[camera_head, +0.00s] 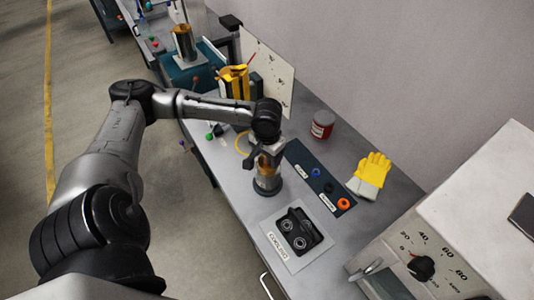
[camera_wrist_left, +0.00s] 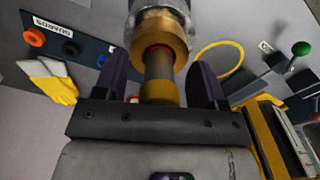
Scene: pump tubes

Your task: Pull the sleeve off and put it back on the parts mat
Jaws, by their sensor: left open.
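An upright post with brass-coloured parts (camera_head: 268,180) stands on the bench on a dark round base. In the left wrist view, a wide brass collar (camera_wrist_left: 160,40) with a reddish inner rim shows beyond a narrower grey cylinder (camera_wrist_left: 158,70) and a brass band (camera_wrist_left: 160,93). I cannot tell which of these is the sleeve. My left gripper (camera_head: 264,160) is at the post; its open fingers (camera_wrist_left: 165,85) stand either side of the cylinder with gaps. The dark parts mat (camera_head: 318,178) lies right of the post, holding a blue ring, a dark ring and an orange ring.
A black block (camera_head: 297,232) with two round fittings sits on a labelled plate in front. A machine with a dial (camera_head: 422,268) is at right. A yellow holder (camera_head: 234,82) stands behind my arm.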

